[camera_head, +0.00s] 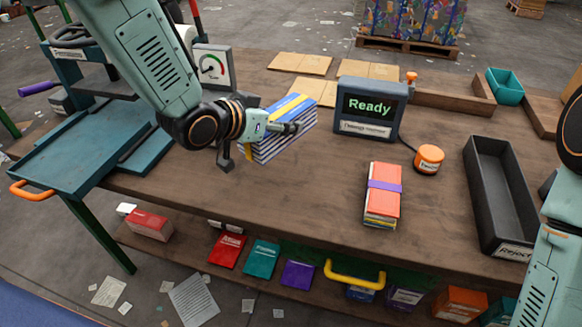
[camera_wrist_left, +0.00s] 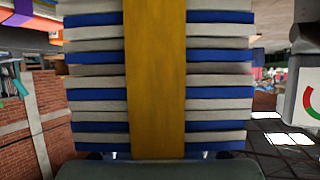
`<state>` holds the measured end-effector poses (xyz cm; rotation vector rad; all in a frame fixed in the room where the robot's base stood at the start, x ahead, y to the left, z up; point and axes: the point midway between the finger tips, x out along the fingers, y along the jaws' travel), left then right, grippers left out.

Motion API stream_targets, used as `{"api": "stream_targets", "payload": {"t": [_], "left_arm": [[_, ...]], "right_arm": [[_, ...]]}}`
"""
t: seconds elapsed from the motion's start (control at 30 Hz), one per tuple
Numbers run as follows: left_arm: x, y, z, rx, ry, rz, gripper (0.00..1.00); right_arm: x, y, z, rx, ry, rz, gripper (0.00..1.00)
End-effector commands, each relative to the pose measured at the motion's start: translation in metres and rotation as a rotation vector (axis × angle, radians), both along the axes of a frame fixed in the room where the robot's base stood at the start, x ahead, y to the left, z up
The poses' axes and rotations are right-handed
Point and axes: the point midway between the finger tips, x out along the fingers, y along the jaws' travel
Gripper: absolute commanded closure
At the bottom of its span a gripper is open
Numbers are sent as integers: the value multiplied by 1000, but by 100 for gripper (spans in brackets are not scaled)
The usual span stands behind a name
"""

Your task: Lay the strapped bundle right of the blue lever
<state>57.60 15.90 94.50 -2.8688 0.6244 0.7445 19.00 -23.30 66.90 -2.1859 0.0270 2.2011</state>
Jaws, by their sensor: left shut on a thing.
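A second bundle (camera_head: 383,195), orange-red with a purple strap, lies right of centre. No clearly blue lever shows; a purple handle (camera_head: 38,88) sticks out at the far left. My right arm is at the right edge, its gripper out of view.
The Ready display box (camera_head: 369,109) stands right of the held bundle, with an orange button (camera_head: 429,158) beside it. A black reject tray (camera_head: 496,190) is at the right. A dial gauge (camera_head: 213,69) and a teal bench (camera_head: 75,155) are left. The brown tabletop (camera_head: 300,205) is clear in front.

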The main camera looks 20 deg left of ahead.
Motion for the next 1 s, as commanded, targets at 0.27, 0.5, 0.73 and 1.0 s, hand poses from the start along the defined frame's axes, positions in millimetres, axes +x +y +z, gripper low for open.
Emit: {"api": "stream_targets", "payload": {"t": [0.27,0.5,0.73,1.0], "left_arm": [[-4,2,-37,-2,1,2,93],[-5,1,-62,-2,-3,1,93],[-4,1,-84,-1,-2,1,93],[-1,0,-99,-1,-5,2,93]], "right_arm": [[-1,0,-11,0,1,1,50],[-1,0,-17,0,1,1,50],[-1,0,-23,0,1,1,50],[0,0,-26,0,1,1,50]]}}
